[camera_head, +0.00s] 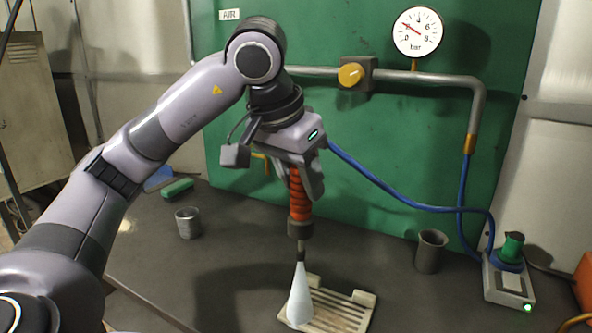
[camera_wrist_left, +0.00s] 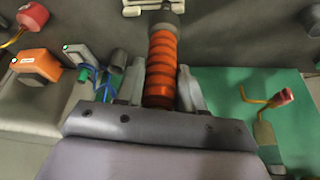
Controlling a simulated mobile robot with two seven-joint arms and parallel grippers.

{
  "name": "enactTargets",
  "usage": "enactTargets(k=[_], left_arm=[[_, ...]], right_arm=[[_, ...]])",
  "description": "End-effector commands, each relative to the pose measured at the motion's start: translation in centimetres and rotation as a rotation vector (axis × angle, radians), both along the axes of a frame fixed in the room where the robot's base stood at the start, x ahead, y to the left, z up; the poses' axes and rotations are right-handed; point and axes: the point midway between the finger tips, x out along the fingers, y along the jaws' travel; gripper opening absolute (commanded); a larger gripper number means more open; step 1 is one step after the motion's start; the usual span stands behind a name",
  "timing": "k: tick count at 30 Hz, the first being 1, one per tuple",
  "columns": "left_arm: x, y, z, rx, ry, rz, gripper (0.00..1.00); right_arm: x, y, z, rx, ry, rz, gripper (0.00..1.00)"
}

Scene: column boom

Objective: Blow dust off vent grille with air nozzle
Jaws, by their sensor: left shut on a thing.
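My left gripper (camera_head: 301,190) is shut on the air nozzle (camera_head: 300,205), which has an orange-red ridged handle and a dark tip pointing down. The nozzle also shows between the fingers in the left wrist view (camera_wrist_left: 162,62). A pale whitish cone (camera_head: 299,296) spreads from the tip down to the left part of the vent grille (camera_head: 345,312). The grille is a cream slotted plate lying on the dark bench. The cone hides part of it, and I cannot make out dust. My right gripper is not in view.
A blue hose (camera_head: 390,197) runs right to a white box (camera_head: 508,282) with a green light. Metal cups stand left (camera_head: 188,222) and right (camera_head: 430,250) of the grille. A green panel (camera_head: 400,130) behind carries a pipe, yellow knob (camera_head: 350,75) and gauge (camera_head: 417,31).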

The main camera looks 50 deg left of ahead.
Motion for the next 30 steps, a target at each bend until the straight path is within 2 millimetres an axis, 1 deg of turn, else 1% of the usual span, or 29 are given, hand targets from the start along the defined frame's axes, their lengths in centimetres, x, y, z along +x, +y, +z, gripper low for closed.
enactTargets(k=[8,21,25,30], left_arm=[[0.0,-0.1,-1.1,-0.001,-0.001,-0.007,0.01],[0.0,-0.1,-5.2,-0.001,-0.002,-0.005,0.01],[0.0,-0.1,-5.7,-0.001,-0.002,-0.005,0.01],[0.0,-0.1,-5.6,-0.001,-0.002,-0.005,0.01]], right_arm=[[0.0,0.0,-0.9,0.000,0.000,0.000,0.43],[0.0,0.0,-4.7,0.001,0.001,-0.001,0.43],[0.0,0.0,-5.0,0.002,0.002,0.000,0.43],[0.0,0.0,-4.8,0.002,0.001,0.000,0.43]])
